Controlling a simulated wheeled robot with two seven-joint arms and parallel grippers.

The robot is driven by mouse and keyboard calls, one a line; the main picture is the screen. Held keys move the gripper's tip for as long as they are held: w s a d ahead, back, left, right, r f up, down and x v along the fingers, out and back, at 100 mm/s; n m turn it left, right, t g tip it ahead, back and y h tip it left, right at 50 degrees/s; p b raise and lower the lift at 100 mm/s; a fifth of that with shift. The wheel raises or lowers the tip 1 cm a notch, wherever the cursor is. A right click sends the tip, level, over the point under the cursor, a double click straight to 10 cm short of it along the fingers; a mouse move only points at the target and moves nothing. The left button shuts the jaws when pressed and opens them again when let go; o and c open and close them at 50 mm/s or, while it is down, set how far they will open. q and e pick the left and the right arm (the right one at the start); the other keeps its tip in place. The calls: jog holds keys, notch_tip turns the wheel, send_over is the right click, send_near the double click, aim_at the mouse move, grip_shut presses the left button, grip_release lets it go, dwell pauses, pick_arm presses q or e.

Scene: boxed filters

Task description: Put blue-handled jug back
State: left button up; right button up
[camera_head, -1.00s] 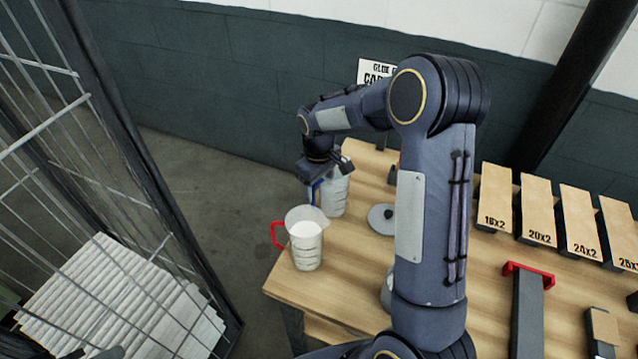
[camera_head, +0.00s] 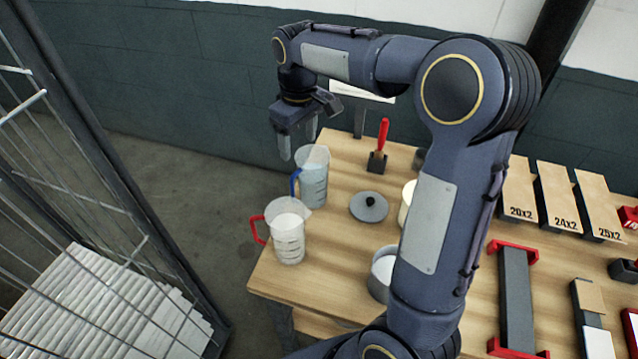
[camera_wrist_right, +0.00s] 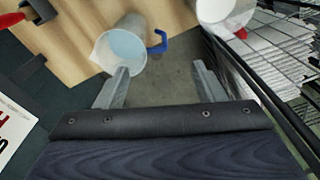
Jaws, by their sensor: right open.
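The blue-handled jug (camera_head: 313,183) stands upright on the wooden table, near its left edge and behind the red-handled jug. Its blue handle (camera_head: 295,181) faces left. My right gripper (camera_head: 298,152) is open and empty, above and slightly left of the blue-handled jug, apart from it. In the right wrist view the blue-handled jug (camera_wrist_right: 122,48) lies beyond the left finger, with its blue handle (camera_wrist_right: 158,42) in front of the gap between the two open fingers (camera_wrist_right: 158,80). My left gripper is not in view.
The red-handled jug (camera_head: 289,240) stands in front at the table's left edge. A grey lid (camera_head: 369,207), a red-handled tool (camera_head: 379,150) and a metal pot (camera_head: 381,275) are on the table (camera_head: 340,240). A wire cage (camera_head: 100,200) stands at the left, with floor between.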

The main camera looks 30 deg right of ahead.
jog(key=s+a+r+m+t+y, duration=0.1)
jog(key=s+m, duration=0.1)
jog(key=s, duration=0.5)
jog(key=s+a+r+m+t+y, duration=0.1)
jog(key=s+r+t, duration=0.1)
jog(key=s, duration=0.6)
jog(key=s+a+f+m+t+y, duration=0.1)
jog(key=s+a+f, duration=0.3)
jog(key=s, duration=0.6)
jog(key=shift+f+m+t, duration=0.25)
jog(key=shift+m+t, duration=0.35)
jog(key=shift+m, duration=0.3)
jog(key=shift+s, duration=0.1)
